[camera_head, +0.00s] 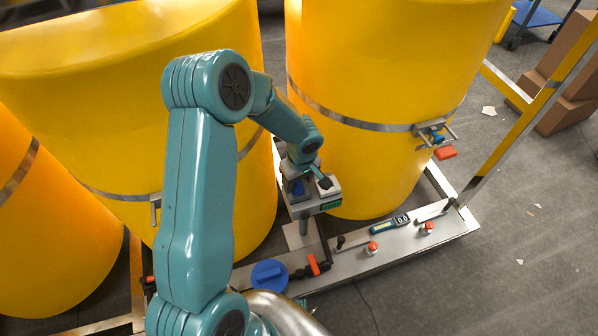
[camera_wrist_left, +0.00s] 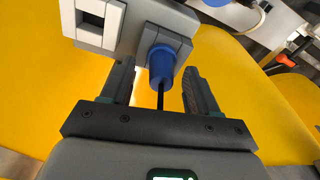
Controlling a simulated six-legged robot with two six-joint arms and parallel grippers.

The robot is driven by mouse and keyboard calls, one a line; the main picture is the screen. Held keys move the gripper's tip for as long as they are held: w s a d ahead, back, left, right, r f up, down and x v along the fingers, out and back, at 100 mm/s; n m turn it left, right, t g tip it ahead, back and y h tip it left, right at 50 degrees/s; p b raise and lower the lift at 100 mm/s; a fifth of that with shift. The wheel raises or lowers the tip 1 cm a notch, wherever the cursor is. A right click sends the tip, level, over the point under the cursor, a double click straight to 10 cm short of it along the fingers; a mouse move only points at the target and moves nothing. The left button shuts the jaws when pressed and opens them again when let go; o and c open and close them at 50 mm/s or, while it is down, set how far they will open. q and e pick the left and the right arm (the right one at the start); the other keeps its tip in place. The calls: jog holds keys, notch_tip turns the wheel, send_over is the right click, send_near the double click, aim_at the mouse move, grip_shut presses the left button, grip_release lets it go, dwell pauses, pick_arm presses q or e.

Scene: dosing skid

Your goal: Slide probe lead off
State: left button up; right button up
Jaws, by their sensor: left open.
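The probe lead shows in the left wrist view as a blue plug (camera_wrist_left: 161,62) with a thin black cable running from it toward my gripper. The plug sits against the end of a grey box (camera_wrist_left: 135,25) with a white block on it. My left gripper (camera_wrist_left: 159,84) is open, with one dark finger on each side of the plug and visible gaps beside it. In the head view my left gripper (camera_head: 299,172) is at the grey box (camera_head: 315,203), which stands on a post, and partly hides it. My right gripper is not in view.
Large yellow tanks (camera_head: 375,90) stand close behind and beside the arm. A metal skid beam (camera_head: 385,250) below carries red-topped buttons, a small display (camera_head: 390,223), a blue round cap (camera_head: 269,275) and a red-handled valve (camera_head: 313,265). Open floor lies to the right.

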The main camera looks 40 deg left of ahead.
pick_arm(q)
jog(key=shift+s+a+f, duration=0.1)
jog(key=shift+f, duration=0.35)
jog(key=shift+c, duration=0.2)
grip_shut()
jog(key=shift+r+p, duration=0.9)
jog(key=shift+r, duration=1.4)
